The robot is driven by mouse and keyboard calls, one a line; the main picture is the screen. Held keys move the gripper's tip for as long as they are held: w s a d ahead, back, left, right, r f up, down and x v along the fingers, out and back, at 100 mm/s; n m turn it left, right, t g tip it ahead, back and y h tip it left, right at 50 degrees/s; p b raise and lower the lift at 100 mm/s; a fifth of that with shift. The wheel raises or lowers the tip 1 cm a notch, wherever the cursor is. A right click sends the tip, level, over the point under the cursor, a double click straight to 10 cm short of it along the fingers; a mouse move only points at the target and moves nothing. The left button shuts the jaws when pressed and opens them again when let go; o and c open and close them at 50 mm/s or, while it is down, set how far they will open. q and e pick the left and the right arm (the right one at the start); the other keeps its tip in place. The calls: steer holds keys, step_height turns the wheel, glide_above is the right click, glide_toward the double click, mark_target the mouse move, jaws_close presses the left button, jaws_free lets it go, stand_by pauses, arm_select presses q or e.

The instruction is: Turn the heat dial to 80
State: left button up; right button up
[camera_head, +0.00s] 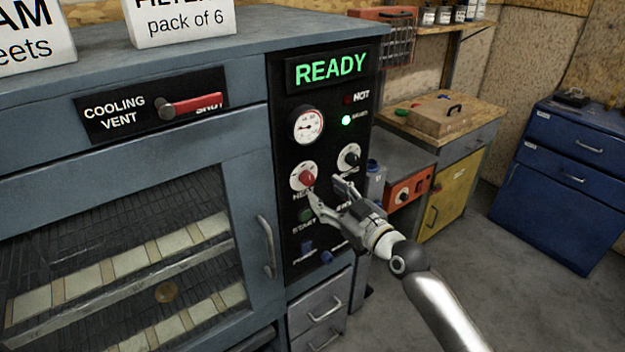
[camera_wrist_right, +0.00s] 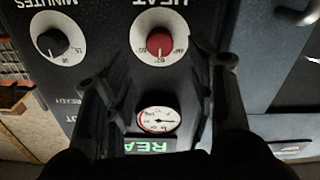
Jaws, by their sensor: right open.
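The heat dial (camera_head: 306,177) is a red knob on a round white scale, set in the black control panel (camera_head: 330,120) of the blue-grey cabinet. In the right wrist view the red knob (camera_wrist_right: 159,43) shows upside down at the top middle, below the word HEAT. Its exact setting is too small to read. My right gripper (camera_head: 324,186) is open in front of the panel, just right of and below the heat dial. One finger overlaps the dial's lower edge in the head view. In the wrist view the knob lies beyond the fingertips, with nothing between them. My left gripper is not in view.
A black minutes dial (camera_head: 349,157) sits right of the heat dial. A gauge (camera_head: 308,126) and a green READY display (camera_head: 330,68) are above. A door handle (camera_head: 266,247) is at lower left. A red vent lever (camera_head: 193,104) reads SHUT.

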mark_target(310, 180)
steer(key=shift+x, duration=3.3)
steer(key=c, duration=1)
